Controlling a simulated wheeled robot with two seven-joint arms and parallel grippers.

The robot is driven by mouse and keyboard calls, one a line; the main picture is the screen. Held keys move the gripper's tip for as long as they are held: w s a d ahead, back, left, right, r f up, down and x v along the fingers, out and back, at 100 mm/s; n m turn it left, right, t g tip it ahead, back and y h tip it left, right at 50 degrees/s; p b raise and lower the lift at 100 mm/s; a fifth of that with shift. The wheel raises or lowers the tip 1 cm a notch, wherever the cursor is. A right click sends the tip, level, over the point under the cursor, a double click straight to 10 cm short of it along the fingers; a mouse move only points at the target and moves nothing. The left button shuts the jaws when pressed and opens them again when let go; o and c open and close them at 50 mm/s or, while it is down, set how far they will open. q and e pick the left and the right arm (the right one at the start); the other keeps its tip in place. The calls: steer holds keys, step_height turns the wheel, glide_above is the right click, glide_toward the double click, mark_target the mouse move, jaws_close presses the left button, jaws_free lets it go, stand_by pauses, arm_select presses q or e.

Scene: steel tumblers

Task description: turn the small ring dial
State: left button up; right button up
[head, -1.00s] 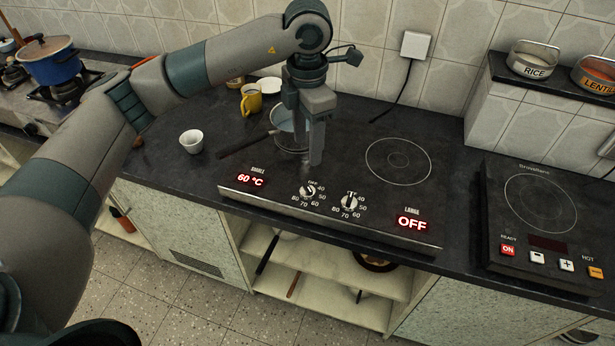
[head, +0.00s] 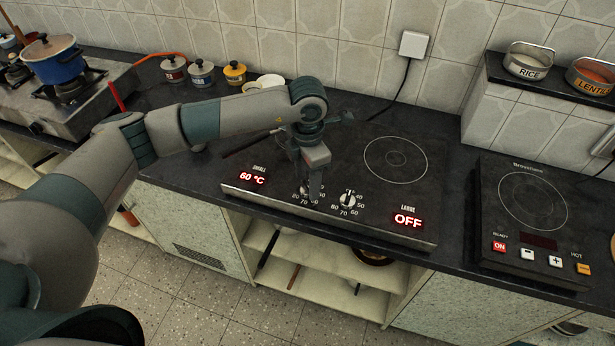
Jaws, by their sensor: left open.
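The cooktop (head: 352,215) is set in the dark counter and has two dials on its front edge. My right gripper is out of view.
The large ring (head: 396,161) is bare. A pan handle (head: 250,144) shows behind my left arm. A separate hob (head: 533,215) stands at right, below a shelf with the rice tin (head: 529,62). Several small jars (head: 201,72) stand at the back left.

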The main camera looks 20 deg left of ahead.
arm_select(q)
steer(key=c, duration=1)
steer(key=shift+c, duration=0.2)
